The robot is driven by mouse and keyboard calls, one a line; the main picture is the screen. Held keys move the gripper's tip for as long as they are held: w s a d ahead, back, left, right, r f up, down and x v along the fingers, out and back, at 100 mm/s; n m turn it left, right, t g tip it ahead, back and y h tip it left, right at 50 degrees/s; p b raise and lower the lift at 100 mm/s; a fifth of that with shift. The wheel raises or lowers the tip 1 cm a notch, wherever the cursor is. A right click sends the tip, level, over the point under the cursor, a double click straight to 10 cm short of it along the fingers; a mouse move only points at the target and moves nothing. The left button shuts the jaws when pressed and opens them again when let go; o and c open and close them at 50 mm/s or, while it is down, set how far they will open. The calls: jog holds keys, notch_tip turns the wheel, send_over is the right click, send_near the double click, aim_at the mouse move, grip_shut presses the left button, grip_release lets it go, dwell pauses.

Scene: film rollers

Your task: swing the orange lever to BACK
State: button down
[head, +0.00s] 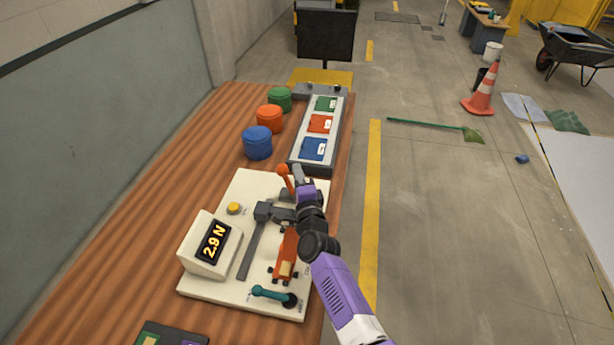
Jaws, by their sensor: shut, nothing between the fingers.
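The orange lever (283,171) stands at the far right part of a cream machine plate (222,289) on the wooden bench. Its round knob is up and close to the left of my gripper (297,176). My gripper is shut and empty, beside the lever; I cannot tell whether it touches it. My purple and black arm hides the lever's base and part of the plate. No BACK marking can be read from here.
The plate also carries a display (213,243) reading 2.9 N, a yellow button (234,208), a teal lever (273,295) and an orange carriage (285,262). Beyond stand blue (257,143), orange (270,118) and green (280,99) canisters and a grey panel (297,154).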

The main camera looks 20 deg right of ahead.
jog(key=shift+w+a+b, duration=0.2)
jog(key=shift+w+a, duration=0.3)
jog(key=shift+a, duration=0.3)
jog(key=shift+w+a+b, duration=0.15)
jog(key=shift+w+a, duration=0.3)
jog(key=shift+a, duration=0.3)
jog(key=shift+a, duration=0.25)
jog(key=p, duration=0.7)
send_near(283, 168)
jog(key=s+d+r, duration=0.2)
jog(key=d+r, duration=0.1)
jog(key=r, duration=0.1)
jog(key=shift+s+d+r, duration=0.1)
